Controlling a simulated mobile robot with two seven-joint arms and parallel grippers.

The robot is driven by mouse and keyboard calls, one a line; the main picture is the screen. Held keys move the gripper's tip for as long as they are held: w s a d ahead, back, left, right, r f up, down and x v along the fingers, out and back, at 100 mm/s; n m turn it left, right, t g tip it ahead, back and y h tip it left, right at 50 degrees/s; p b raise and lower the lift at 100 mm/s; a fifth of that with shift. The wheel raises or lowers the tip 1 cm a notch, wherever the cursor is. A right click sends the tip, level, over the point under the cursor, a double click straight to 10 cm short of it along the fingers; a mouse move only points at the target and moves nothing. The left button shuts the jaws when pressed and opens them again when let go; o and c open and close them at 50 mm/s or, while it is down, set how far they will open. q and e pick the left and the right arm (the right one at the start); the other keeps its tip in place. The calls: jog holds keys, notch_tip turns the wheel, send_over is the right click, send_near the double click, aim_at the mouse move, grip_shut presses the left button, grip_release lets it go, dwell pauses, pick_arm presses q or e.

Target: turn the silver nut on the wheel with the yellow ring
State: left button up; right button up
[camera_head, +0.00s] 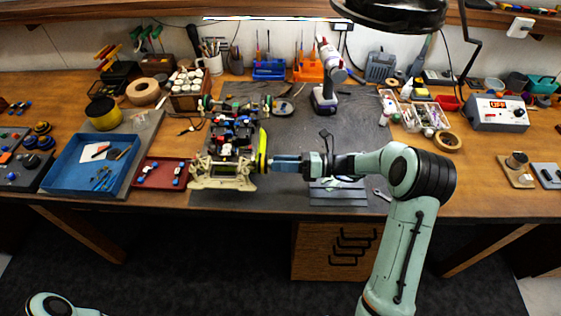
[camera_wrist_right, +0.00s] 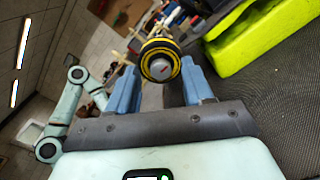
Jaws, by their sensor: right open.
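The RC car (camera_head: 232,135) sits on a cream stand (camera_head: 222,175) left of the middle of the bench. Its wheel with the yellow ring (camera_head: 262,150) is on the right side, facing my right gripper (camera_head: 272,163). In the right wrist view the wheel (camera_wrist_right: 158,46) shows face-on, dark with yellow rings. The silver nut (camera_wrist_right: 160,69) is at its centre. The blue fingers of my right gripper (camera_wrist_right: 158,78) are apart, one on each side of the nut in the picture. I cannot tell whether they touch anything. My left gripper is not in view.
A blue tray (camera_head: 62,178) and a small red tray (camera_head: 150,184) with parts lie left of the car. A drill (camera_head: 325,95) stands behind. A lime-green block (camera_wrist_right: 262,35) is close to the right finger in the wrist view. The grey mat right of the car is mostly clear.

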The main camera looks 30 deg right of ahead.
jog(key=shift+w+a, duration=0.15)
jog(key=shift+a, duration=0.05)
grip_shut()
